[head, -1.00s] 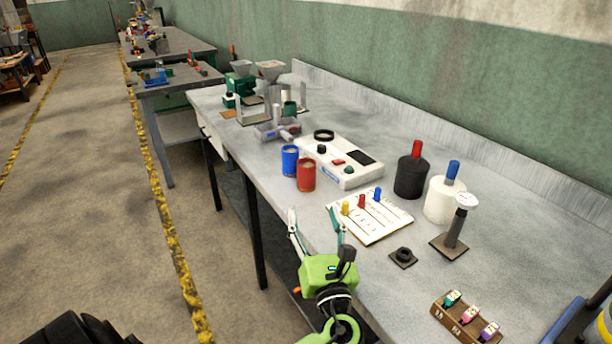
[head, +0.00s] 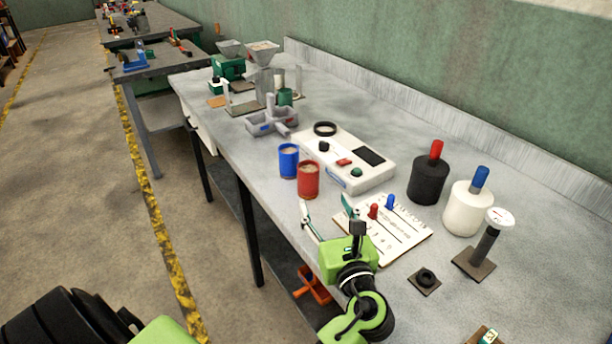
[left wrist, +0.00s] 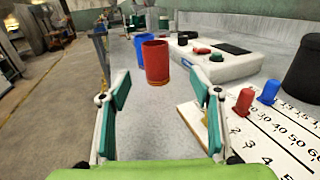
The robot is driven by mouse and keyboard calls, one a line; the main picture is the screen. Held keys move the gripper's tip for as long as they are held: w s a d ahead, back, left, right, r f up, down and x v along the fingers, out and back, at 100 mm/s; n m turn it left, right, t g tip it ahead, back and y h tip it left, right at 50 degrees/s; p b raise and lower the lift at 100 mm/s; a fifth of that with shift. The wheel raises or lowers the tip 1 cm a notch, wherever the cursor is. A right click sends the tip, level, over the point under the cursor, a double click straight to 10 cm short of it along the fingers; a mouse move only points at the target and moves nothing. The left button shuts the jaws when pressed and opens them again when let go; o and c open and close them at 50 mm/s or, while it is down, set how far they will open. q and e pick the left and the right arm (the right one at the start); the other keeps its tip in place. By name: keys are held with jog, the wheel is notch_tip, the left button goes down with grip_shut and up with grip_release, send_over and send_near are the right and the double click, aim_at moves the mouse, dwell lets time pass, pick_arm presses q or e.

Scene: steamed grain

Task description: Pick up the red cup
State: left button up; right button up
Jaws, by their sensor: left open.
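The red cup (head: 308,179) stands upright near the front edge of the grey workbench, filled with something pale. In the left wrist view the red cup (left wrist: 156,62) is ahead, between the lines of the two fingers. My left gripper (head: 328,212) is open and empty, its fingertips just short of the cup on the near side. In the left wrist view the open fingers (left wrist: 160,90) have teal pads and do not touch the cup. My right gripper is not visible.
A blue cup (head: 289,160) stands close behind the red cup. A white control box (head: 345,160) is to the right. A number board with pegs (head: 405,235) lies beside my left gripper. Black and white canisters (head: 430,180) (head: 462,208) stand further right.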

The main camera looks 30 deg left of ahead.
aim_at(311, 179)
pick_arm(q)
jog(key=x, duration=0.7)
jog(key=shift+w+a+p, duration=0.25)
jog(key=shift+a+p, duration=0.05)
jog(key=shift+w+a+r, duration=0.15)
jog(key=shift+a, duration=0.2)
jog(key=x, duration=0.4)
jog(key=shift+a+p, duration=0.3)
jog(key=shift+a, duration=0.1)
grip_shut()
